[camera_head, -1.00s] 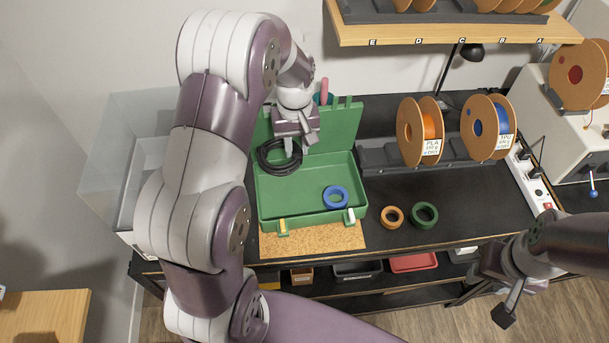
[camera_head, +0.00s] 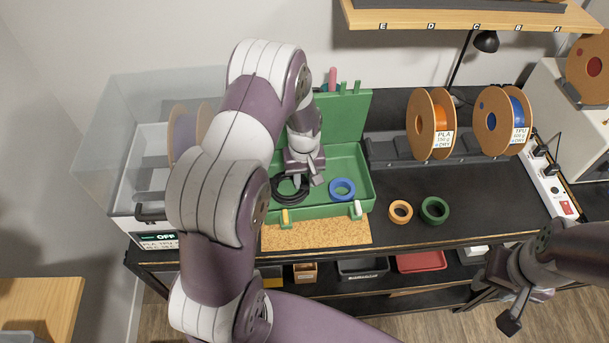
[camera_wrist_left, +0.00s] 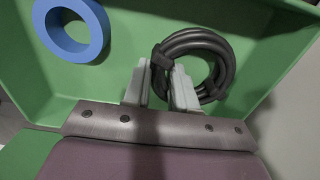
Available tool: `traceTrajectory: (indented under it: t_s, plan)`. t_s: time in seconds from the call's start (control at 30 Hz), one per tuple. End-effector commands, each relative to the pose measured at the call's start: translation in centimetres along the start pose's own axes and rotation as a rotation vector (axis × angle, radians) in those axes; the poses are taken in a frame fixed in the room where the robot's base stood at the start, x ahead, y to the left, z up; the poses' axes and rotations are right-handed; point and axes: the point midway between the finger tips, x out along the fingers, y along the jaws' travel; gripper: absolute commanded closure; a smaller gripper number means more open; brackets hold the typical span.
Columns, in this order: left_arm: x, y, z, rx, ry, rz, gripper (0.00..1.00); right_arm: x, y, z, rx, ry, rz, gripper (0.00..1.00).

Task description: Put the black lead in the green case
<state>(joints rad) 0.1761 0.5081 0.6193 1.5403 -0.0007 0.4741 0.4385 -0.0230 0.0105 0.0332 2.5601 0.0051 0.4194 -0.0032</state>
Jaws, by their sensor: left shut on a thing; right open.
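The black lead (camera_head: 291,197) is a coiled ring in the left part of the open green case (camera_head: 353,165). The left wrist view shows the coil (camera_wrist_left: 203,45) at the fingertips (camera_wrist_left: 162,82), over the green case floor (camera_wrist_left: 128,75); I cannot tell whether the coil touches the floor. A blue ring (camera_head: 342,189) lies in the case to the right of the lead, also in the wrist view (camera_wrist_left: 58,45). My right gripper (camera_head: 512,310) is open and empty, low at the right.
An orange ring (camera_head: 400,211) and a green ring (camera_head: 434,210) lie on the black bench right of the case. Spools (camera_head: 431,124) stand behind them. A clear-lidded box (camera_head: 135,150) stands left of the case. A cork mat (camera_head: 316,234) lies in front.

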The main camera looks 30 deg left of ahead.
Motion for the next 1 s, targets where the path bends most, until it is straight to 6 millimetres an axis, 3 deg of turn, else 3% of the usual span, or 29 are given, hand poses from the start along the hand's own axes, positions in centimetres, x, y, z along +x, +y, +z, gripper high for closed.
traceTrajectory:
  t_s: [0.3, 0.33, 0.4, 0.77, 1.0]
  plan:
    - [0.4, 0.0, 0.0, 0.000, 0.001, 0.001, 1.00, 0.3, 0.0, 0.0, 0.000, 0.000, 0.000, 0.57]
    - [0.4, 0.0, 0.0, 0.000, 0.001, 0.000, 0.67, 0.3, 0.0, 0.0, 0.000, -0.001, 0.000, 0.57]
    - [0.3, 0.0, 0.0, 0.000, 0.001, 0.000, 0.48, 0.2, 0.0, 0.0, 0.000, 0.000, 0.000, 0.57]
    - [-0.5, 0.1, -0.1, 0.000, 0.003, 0.002, 0.48, 0.3, 0.0, 0.0, 0.000, 0.000, 0.000, 0.57]
    - [-6.2, 0.1, -0.2, 0.000, 0.007, 0.003, 0.48, 2.2, 0.0, 0.3, 0.000, -0.001, 0.000, 0.57]
